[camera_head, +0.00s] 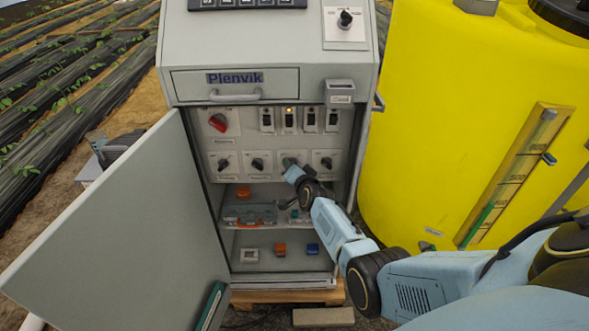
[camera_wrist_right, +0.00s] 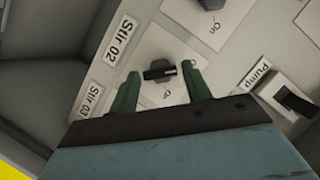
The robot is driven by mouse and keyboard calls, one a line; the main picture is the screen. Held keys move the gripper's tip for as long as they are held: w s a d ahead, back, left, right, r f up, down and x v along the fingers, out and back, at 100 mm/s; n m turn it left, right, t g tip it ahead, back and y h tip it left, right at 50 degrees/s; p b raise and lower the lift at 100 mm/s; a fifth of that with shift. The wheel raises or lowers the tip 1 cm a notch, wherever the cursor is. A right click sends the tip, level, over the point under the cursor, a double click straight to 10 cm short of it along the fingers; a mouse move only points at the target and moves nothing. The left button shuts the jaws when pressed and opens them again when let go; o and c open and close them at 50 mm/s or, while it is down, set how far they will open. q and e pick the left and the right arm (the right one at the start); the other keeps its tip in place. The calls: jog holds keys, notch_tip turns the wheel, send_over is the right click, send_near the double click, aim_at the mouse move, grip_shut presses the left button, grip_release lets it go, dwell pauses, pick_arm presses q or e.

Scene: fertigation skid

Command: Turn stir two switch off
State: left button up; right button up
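The stir two switch (camera_wrist_right: 160,72) is a black rotary knob on a pale plate, beside the label "Stir 02" (camera_wrist_right: 122,40) in the right wrist view. My right gripper (camera_wrist_right: 160,78) is open, its two green fingers standing either side of the knob with gaps. The knob's bar lies roughly across the picture, from finger to finger; I cannot tell which way it points. In the head view my right gripper (camera_head: 289,165) reaches the third knob of the lower row and hides most of it. My left gripper is not in view.
Neighbouring knobs (camera_head: 258,163) and (camera_head: 326,162) sit close on both sides. A row of black rocker switches (camera_head: 310,120) is above, with one yellow lamp lit. The cabinet door (camera_head: 110,235) stands open at left; a yellow tank (camera_head: 440,120) stands at right.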

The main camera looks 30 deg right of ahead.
jog(key=shift+o, duration=1)
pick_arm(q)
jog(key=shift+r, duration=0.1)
pick_arm(e)
jog(key=shift+s+r, duration=0.1)
pick_arm(q)
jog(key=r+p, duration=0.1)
jog(key=p, duration=0.1)
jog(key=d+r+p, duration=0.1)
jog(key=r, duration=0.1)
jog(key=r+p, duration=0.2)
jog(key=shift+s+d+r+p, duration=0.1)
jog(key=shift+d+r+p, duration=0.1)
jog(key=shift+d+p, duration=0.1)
pick_arm(e)
jog(key=v, duration=1.3)
jog(key=shift+s+a, duration=0.1)
